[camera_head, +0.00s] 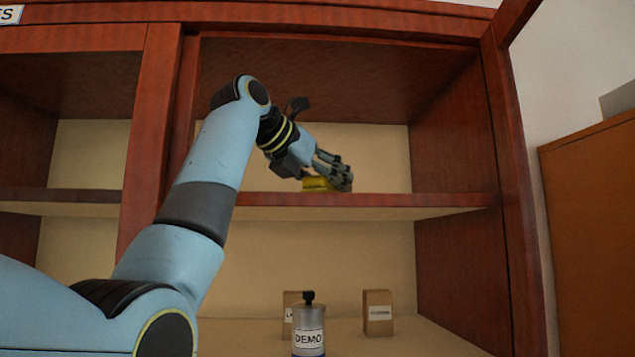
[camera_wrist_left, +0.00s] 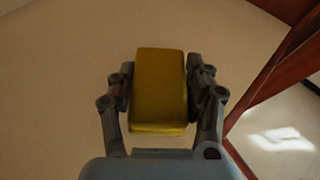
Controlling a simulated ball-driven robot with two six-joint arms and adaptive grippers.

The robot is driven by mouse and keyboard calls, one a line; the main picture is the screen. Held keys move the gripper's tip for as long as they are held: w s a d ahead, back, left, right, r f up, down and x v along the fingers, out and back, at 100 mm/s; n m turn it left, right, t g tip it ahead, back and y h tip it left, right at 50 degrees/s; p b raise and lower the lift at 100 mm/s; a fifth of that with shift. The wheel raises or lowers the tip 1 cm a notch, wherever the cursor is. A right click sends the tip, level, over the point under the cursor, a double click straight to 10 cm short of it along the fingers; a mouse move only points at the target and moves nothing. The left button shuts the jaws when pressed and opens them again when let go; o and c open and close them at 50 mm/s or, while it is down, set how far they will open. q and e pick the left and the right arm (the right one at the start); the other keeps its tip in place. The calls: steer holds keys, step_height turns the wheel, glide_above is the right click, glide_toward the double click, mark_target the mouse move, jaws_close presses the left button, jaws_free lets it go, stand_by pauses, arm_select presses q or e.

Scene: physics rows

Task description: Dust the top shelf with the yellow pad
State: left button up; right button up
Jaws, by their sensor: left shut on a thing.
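The yellow pad (camera_head: 318,184) is at the top shelf (camera_head: 385,200) of the wooden cabinet, low against the shelf board. My left gripper (camera_head: 340,178) is shut on the pad. In the left wrist view the pad (camera_wrist_left: 159,90) sits between the two fingers of the gripper (camera_wrist_left: 162,95), with the pale shelf surface (camera_wrist_left: 60,70) behind it. Whether the pad touches the shelf is hard to tell. Part of the pad is hidden by the fingers in the head view. My right gripper is not in view.
The lower shelf holds a grey bottle labelled DEMO (camera_head: 308,330), a brown box (camera_head: 377,312) and another box (camera_head: 291,308) partly behind the bottle. The cabinet's right side wall (camera_head: 455,130) bounds the shelf. The shelf right of the gripper looks clear.

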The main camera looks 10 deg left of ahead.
arm_select(q)
steer(key=shift+w+d, duration=0.55)
steer(key=shift+d, duration=1.35)
steer(key=shift+w+d, duration=0.5)
steer(key=shift+d, duration=1.45)
steer(key=shift+w+d, duration=0.55)
steer(key=shift+d, duration=1.35)
steer(key=shift+s+a, duration=0.9)
steer(key=shift+a, duration=2.35)
steer(key=shift+s+a, duration=0.9)
steer(key=shift+a, duration=2.4)
steer(key=shift+s+a, duration=0.9)
steer(key=shift+a, duration=2.35)
steer(key=shift+w, duration=0.4)
steer(key=shift+w+d+r, duration=0.1)
steer(key=shift+w+r, duration=0.1)
steer(key=shift+w, duration=0.2)
steer(key=shift+d, duration=0.1)
